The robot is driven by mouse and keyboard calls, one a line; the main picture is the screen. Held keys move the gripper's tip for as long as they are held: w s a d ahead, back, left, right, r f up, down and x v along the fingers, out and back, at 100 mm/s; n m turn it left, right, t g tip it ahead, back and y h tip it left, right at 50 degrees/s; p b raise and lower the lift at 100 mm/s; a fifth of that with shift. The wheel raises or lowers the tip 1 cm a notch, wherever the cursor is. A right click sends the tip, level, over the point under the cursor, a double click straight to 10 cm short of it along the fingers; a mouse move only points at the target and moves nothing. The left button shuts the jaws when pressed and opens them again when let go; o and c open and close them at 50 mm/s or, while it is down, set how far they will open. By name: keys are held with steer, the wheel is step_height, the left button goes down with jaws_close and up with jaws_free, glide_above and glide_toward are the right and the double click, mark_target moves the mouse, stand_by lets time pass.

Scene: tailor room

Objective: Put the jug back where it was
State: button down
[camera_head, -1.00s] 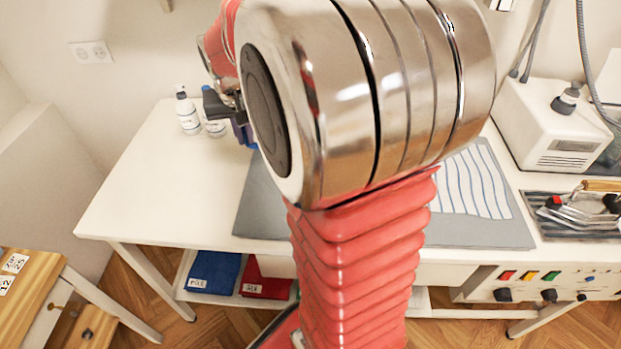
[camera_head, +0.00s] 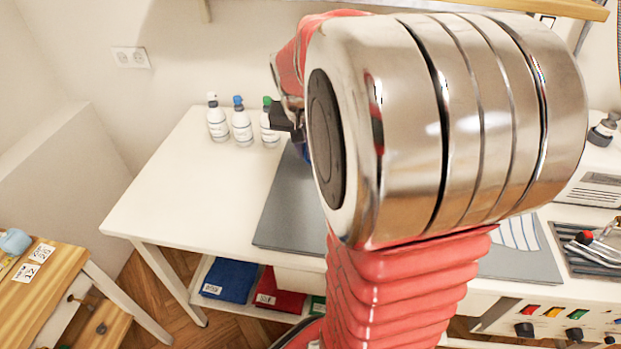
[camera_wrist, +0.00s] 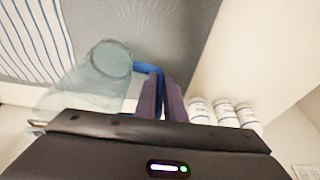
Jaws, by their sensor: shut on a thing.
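The jug (camera_wrist: 95,80) shows in the wrist view as a clear, bluish vessel with a round opening and a blue handle (camera_wrist: 148,69). My gripper (camera_wrist: 164,90) is shut on the blue handle, with the jug body to the left of the fingers. The jug's lower part is partly hidden behind the gripper housing. In the head view my arm hides most of the jug and gripper. Only a dark part of the gripper (camera_head: 285,118) shows over the white table (camera_head: 185,185).
Three white bottles (camera_head: 241,122) stand at the table's back left. A grey mat (camera_head: 283,213) covers the middle. Blue cloth (camera_head: 229,280) and red cloth (camera_head: 278,293) lie on the shelf below. A wooden stand (camera_head: 55,275) is at the lower left. The table's left part is clear.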

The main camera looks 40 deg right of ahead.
mark_target(305, 157)
steer(key=shift+f, duration=1.8)
steer(key=shift+f, duration=1.9)
steer(key=c, duration=1.8)
jaws_free()
steer(key=shift+f, duration=0.1)
steer(key=shift+c, duration=0.2)
steer(key=v, duration=1.2)
